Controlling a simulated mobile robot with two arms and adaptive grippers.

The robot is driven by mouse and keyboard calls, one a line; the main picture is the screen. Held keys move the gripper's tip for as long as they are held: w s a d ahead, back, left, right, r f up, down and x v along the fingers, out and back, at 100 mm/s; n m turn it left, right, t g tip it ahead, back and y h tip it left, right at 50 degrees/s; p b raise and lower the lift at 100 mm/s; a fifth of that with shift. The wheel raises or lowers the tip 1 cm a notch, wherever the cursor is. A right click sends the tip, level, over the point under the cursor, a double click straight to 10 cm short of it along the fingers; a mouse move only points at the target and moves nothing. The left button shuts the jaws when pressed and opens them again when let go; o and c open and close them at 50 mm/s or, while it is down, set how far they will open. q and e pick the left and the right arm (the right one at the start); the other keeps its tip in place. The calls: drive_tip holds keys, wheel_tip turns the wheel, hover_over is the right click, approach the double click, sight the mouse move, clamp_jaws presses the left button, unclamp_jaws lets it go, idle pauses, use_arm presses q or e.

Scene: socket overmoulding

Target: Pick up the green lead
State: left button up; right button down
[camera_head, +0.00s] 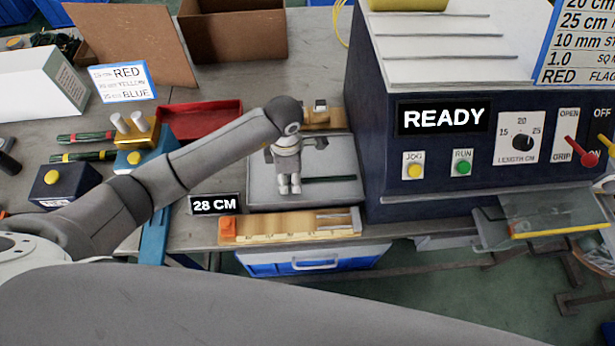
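A dark green lead (332,179) lies on the grey tray (262,189) in the middle of the head view, running left to right. My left gripper (289,189) points down over the tray, just left of the lead's visible end. Its two fingertips look close together, but I cannot tell whether they are open or shut, or whether they touch the lead. No lead is seen hanging from them. My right gripper is not in view.
The machine (437,150) reading READY stands right of the tray. A wooden fixture (285,229) and a 28 CM sign (215,204) sit in front.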

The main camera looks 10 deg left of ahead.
use_arm(q)
clamp_jaws()
